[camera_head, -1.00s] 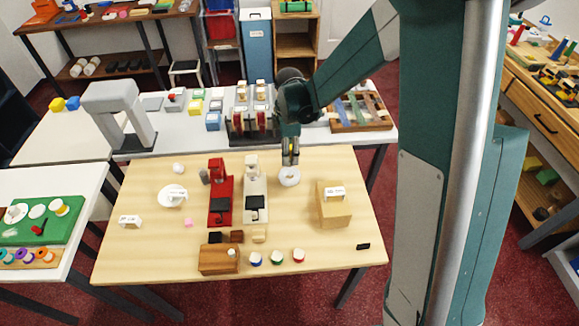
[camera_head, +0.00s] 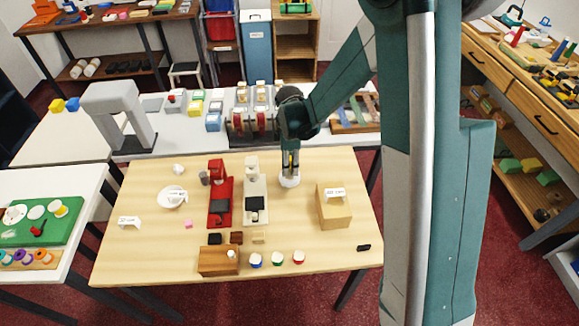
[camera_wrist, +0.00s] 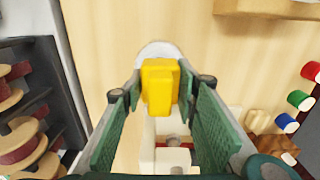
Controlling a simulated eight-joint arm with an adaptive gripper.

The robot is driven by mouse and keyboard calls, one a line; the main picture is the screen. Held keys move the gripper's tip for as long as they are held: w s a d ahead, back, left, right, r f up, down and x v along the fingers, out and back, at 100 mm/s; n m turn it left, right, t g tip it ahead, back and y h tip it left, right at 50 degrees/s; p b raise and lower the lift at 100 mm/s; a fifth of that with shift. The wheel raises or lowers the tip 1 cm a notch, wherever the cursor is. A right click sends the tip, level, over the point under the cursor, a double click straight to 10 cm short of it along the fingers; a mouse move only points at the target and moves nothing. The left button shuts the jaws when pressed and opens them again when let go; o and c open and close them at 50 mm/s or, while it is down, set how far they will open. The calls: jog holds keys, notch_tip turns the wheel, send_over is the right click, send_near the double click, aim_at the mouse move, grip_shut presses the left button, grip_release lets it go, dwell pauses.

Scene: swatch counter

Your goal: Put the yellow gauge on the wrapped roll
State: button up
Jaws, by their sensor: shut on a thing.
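My gripper (camera_wrist: 160,98) is shut on the yellow gauge (camera_wrist: 159,86), a small yellow block between the two green finger pads in the wrist view. In the head view my gripper (camera_head: 290,166) points down at the back of the wooden table. A pale rounded thing (camera_head: 289,181), which looks like the wrapped roll, stands right under the fingertips. Its pale rim (camera_wrist: 158,48) shows just beyond the gauge in the wrist view. The gauge hides part of it, and I cannot tell whether the two touch.
A cream machine (camera_head: 255,190) and a red machine (camera_head: 219,195) stand left of my gripper. A wooden block (camera_head: 334,212) with a white label stands to the right. A rack of reels (camera_head: 252,125) is behind. Several coloured-lid pots line the front, including a red one (camera_head: 298,257).

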jog(key=shift+f, duration=0.45)
jog(key=shift+f, duration=0.15)
jog(key=o, duration=1)
jog(key=shift+c, duration=0.2)
jog(key=shift+r+p, duration=0.45)
jog(key=shift+r, duration=5.75)
